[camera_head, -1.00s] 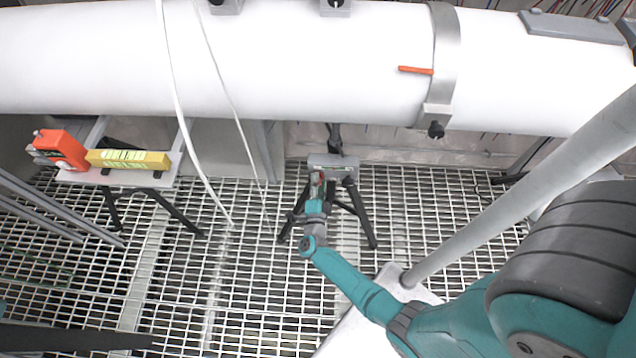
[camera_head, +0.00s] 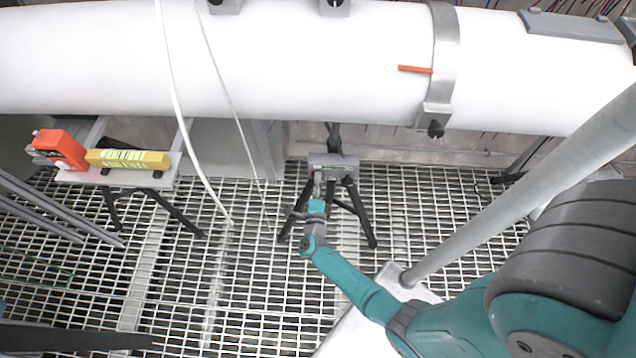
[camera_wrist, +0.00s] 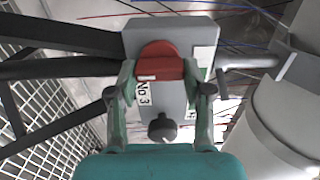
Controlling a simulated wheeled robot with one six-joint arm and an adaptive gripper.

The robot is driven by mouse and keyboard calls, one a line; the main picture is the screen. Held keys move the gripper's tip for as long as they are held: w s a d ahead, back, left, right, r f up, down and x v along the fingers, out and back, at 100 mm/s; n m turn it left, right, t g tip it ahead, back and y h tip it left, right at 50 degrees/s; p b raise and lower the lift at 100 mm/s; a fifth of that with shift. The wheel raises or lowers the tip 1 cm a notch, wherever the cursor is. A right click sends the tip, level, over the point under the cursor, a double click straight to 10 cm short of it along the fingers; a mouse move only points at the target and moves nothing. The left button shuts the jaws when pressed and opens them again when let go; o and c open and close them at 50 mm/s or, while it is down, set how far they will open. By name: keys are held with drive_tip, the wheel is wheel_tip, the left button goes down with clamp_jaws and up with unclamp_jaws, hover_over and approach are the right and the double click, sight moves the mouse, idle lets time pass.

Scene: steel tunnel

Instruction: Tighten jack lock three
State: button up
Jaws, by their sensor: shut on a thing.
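The grey jack head (camera_head: 333,162) stands on a black tripod (camera_head: 349,205) on the grating, below the big white pipe. In the wrist view the grey jack body (camera_wrist: 140,33) carries a label reading "No 3" and a red round knob (camera_wrist: 160,62). A black knob (camera_wrist: 163,128) sticks out below the red one. My gripper (camera_wrist: 162,80) has its two green fingers on either side of the red knob, shut on it. In the head view my gripper (camera_head: 319,188) is small, at the front of the jack; its fingertips are hard to make out there.
A white pipe (camera_head: 250,60) runs across above, with a metal clamp (camera_head: 444,60) and a red handle (camera_head: 415,69). A stand at left holds an orange device (camera_head: 62,150) and a yellow level (camera_head: 128,159). White cables hang left of the jack. A grey post slants at right.

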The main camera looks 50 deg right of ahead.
drive_tip(key=o, duration=1.2)
drive_tip(key=shift+c, duration=0.2)
drive_tip(key=v, duration=1.2)
drive_tip(key=s+a+r+n+t+y, duration=0.1)
drive_tip(key=s+a+r+n+y, duration=0.3)
drive_tip(key=s+r+n, duration=0.4)
drive_tip(key=s+a+r+n+t+y, duration=0.1)
drive_tip(key=s+a+r+n+y, duration=0.3)
drive_tip(key=s+r+n, duration=0.4)
drive_tip(key=s+a+r+n+t+y, duration=0.1)
drive_tip(key=s+a+r+n+y, duration=0.3)
drive_tip(key=r+n, duration=0.8)
drive_tip(key=s+r+y, duration=0.2)
drive_tip(key=s, duration=0.2)
drive_tip(key=shift+s+r+t, duration=0.2)
drive_tip(key=shift+r+t, duration=0.1)
drive_tip(key=shift+t, duration=0.1)
